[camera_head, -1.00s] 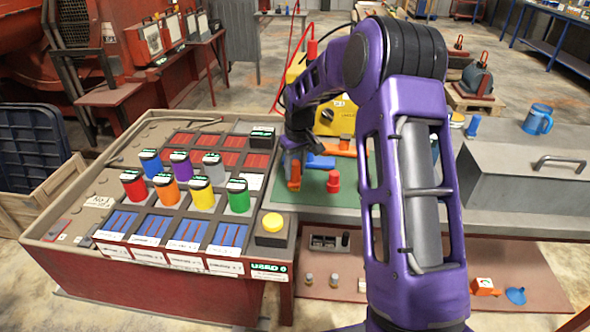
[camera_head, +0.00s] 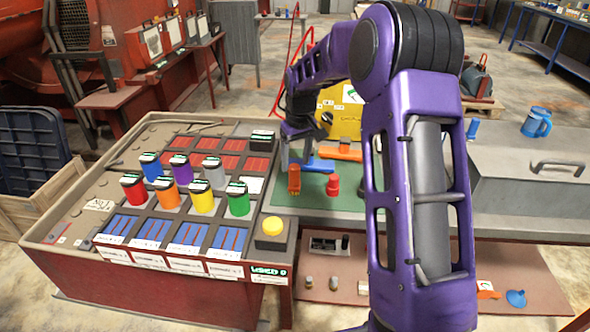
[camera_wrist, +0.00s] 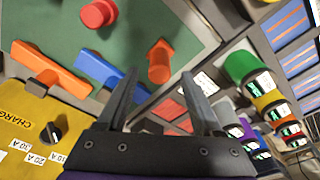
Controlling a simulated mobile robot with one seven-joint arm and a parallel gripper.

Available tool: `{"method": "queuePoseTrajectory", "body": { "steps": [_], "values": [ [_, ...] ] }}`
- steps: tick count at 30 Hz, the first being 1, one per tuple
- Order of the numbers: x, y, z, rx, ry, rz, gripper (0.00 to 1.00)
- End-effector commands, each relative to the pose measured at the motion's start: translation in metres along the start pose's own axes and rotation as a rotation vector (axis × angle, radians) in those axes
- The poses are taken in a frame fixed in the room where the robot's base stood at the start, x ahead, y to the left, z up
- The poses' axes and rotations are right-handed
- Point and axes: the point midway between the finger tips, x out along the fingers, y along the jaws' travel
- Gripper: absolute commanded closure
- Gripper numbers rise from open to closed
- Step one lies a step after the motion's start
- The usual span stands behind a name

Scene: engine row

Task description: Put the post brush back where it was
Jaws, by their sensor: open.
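On the green mat (camera_head: 317,204) stand a small upright orange piece (camera_head: 294,178) and a short red knobbed piece (camera_head: 333,186). I cannot tell for certain which is the post brush. Both also show in the wrist view, the orange piece (camera_wrist: 160,62) and the red piece (camera_wrist: 98,13). A blue clamp (camera_head: 319,164) and an orange clamp (camera_head: 342,152) lie behind them. My gripper (camera_wrist: 158,76) is open, with nothing between its fingers. The orange piece appears beyond the fingertips, apart from them. In the head view my gripper (camera_head: 297,150) hangs over the mat's back left.
A red-sided bench (camera_head: 150,290) at left carries several coloured cylinders and a yellow button (camera_head: 272,227). A yellow charger (camera_head: 345,120) stands behind the mat. A grey lidded box (camera_head: 530,180) and blue mug (camera_head: 537,121) are at right. My arm hides part of the mat's right side.

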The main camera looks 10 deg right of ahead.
Motion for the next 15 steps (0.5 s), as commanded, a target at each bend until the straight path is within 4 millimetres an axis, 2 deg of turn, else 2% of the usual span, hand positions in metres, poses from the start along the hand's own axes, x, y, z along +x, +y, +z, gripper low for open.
{"method": "queuePoseTrajectory", "body": {
  "steps": [1,6,10,15],
  "values": [
    [-0.014,0.0,-0.001,0.0,0.004,0.001,0.32],
    [-0.046,0.0,-0.001,0.001,0.002,0.001,0.32],
    [-0.061,0.0,0.0,0.001,0.001,0.0,0.32],
    [-0.068,0.0,0.0,0.001,-0.001,-0.001,0.32]
  ]
}}
